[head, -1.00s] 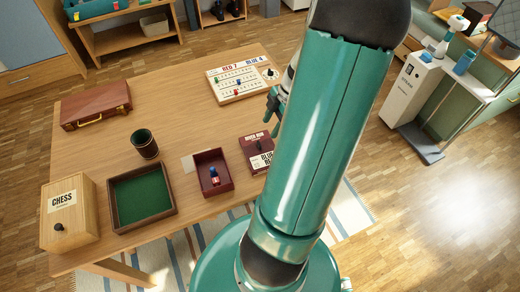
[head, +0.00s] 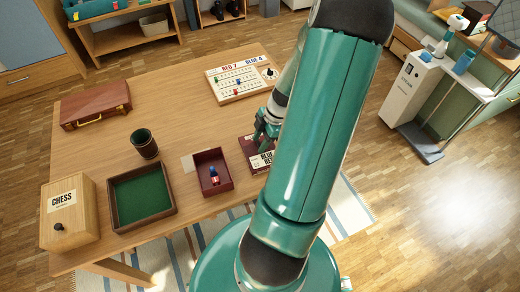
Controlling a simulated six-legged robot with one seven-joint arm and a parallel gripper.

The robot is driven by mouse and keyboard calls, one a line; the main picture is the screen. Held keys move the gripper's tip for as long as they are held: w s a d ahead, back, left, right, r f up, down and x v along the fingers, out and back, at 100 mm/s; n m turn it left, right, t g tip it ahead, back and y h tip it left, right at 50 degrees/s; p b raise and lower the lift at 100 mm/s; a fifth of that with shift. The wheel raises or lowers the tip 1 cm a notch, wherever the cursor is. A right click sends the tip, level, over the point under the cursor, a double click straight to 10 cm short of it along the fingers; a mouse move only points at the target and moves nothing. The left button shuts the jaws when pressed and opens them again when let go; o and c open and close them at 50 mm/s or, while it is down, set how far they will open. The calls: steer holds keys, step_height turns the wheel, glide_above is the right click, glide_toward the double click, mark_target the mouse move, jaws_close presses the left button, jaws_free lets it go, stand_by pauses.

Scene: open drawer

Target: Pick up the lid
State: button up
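The lid (head: 247,147) looks like a dark red, flat piece with a white printed label. It lies on the wooden table near its front right, just right of an open dark red box (head: 225,186). A small red and blue piece (head: 214,175) is inside that box. My green gripper (head: 262,138) is over the lid, pointing down. It hides part of the lid, and my arm covers the area just right of it. I cannot tell whether the fingers touch the lid or how far apart they are.
A green-lined tray (head: 174,205), a dark cup (head: 145,144) and a chess box (head: 70,213) stand on the left. A brown case (head: 95,104) and a scoreboard (head: 238,82) lie farther back. The middle of the table (head: 180,100) is clear.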

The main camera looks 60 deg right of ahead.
steer(key=c, duration=0.7)
